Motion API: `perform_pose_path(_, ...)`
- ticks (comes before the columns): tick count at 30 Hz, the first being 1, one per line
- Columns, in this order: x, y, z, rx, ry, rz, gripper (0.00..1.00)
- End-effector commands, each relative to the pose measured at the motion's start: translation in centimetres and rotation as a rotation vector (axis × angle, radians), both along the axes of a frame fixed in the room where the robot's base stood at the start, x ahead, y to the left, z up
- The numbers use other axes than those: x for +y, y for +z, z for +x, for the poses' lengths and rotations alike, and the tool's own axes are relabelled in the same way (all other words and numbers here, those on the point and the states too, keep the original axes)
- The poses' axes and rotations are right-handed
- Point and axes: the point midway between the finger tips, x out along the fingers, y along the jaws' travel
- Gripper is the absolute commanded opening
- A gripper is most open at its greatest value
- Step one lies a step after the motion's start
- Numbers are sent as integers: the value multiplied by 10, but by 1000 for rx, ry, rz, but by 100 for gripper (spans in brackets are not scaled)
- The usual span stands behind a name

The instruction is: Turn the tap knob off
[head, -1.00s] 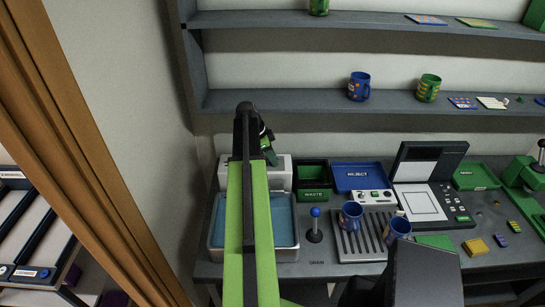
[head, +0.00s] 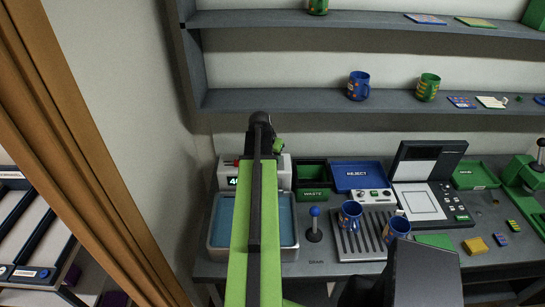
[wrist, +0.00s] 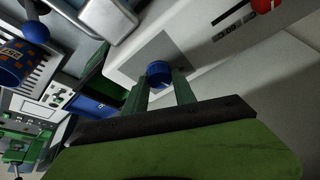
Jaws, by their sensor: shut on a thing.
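A blue round knob (wrist: 158,72) sits on a grey plate on the white tap unit (wrist: 200,70) in the wrist view. My gripper (wrist: 160,84) has its two green fingers on either side of the knob and is shut on it. In the head view, the white tap unit (head: 283,172) stands at the back of the water basin (head: 221,222), with a lit display partly visible left of my arm. My arm hides the knob and the fingers there.
A red lever (wrist: 262,5) is on the tap unit's face. The waste bin (head: 313,196), the blue reject tray (head: 357,178), a blue-topped lever (head: 315,212) and two blue mugs (head: 350,215) stand to the right. A wall is close on the left.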

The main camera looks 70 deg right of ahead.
Motion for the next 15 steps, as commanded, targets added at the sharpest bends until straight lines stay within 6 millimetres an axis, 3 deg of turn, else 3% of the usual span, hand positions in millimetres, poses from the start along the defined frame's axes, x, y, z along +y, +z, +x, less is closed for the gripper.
perform_pose_path(15, -1, 0, -2, -2, 454, -2, 0)
